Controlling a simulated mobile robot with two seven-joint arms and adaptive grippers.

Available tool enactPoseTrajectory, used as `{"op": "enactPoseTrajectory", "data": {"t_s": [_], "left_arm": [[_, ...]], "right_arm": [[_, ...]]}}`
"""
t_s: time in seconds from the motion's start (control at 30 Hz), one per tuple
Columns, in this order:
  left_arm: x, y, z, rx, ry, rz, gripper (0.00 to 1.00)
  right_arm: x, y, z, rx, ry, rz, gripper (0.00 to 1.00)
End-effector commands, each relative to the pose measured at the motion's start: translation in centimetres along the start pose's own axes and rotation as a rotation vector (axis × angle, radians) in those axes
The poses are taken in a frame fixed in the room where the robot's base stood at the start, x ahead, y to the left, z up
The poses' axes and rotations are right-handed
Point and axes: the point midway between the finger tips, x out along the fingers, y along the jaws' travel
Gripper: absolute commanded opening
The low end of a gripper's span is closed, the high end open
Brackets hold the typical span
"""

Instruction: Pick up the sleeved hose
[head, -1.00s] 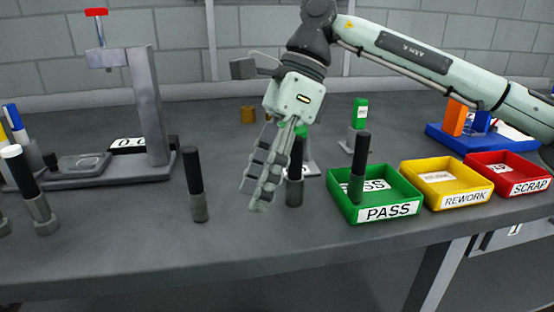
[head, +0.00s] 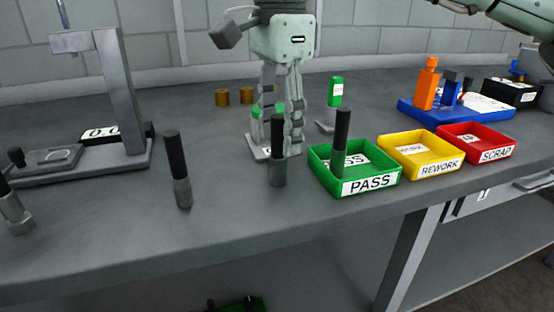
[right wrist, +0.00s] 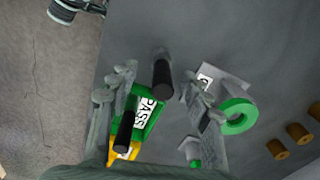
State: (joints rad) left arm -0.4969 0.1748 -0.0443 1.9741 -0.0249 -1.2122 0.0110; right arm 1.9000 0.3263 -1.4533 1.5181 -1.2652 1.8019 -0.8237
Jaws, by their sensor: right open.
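Several hoses with black sleeves and grey metal lower ends stand upright. One sleeved hose (head: 278,170) stands on the bench in the middle; another (head: 178,168) is to its left, and a third (head: 341,140) stands in the green PASS tray (head: 355,188). My right gripper (head: 280,142) points down at the middle hose, fingers apart, holding nothing. In the right wrist view, that hose's black top (right wrist: 162,75) shows between and slightly beyond the open fingertips (right wrist: 159,80). The PASS tray hose (right wrist: 125,131) also shows there. My left gripper is not in view.
A yellow REWORK tray (head: 425,168) and red SCRAP tray (head: 490,153) continue right of PASS. A grey stand (head: 122,95) is at left. Behind my gripper are a green ring (right wrist: 238,116) and brown cylinders (head: 222,97). The front bench between the left and middle hoses is clear.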

Motion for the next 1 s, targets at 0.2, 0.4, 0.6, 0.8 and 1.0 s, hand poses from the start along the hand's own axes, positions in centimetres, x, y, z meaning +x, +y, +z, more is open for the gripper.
{"op": "enactPoseTrajectory", "data": {"t_s": [0.2, 0.4, 0.6, 0.8, 1.0], "left_arm": [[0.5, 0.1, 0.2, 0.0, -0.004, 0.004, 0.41], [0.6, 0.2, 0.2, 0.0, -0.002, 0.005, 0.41], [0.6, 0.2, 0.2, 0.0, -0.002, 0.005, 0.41], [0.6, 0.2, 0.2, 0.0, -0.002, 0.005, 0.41], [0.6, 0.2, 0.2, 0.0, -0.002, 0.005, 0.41]], "right_arm": [[3.1, -0.1, 0.1, 0.001, 0.001, 0.002, 0.49], [3.7, -0.2, 0.1, 0.002, -0.001, -0.001, 0.49], [3.7, -0.2, 0.1, 0.001, -0.001, 0.0, 0.38], [3.6, -0.2, 0.2, 0.001, -0.001, 0.0, 0.13], [3.6, -0.2, 0.2, 0.001, -0.001, 0.0, 0.0]]}}
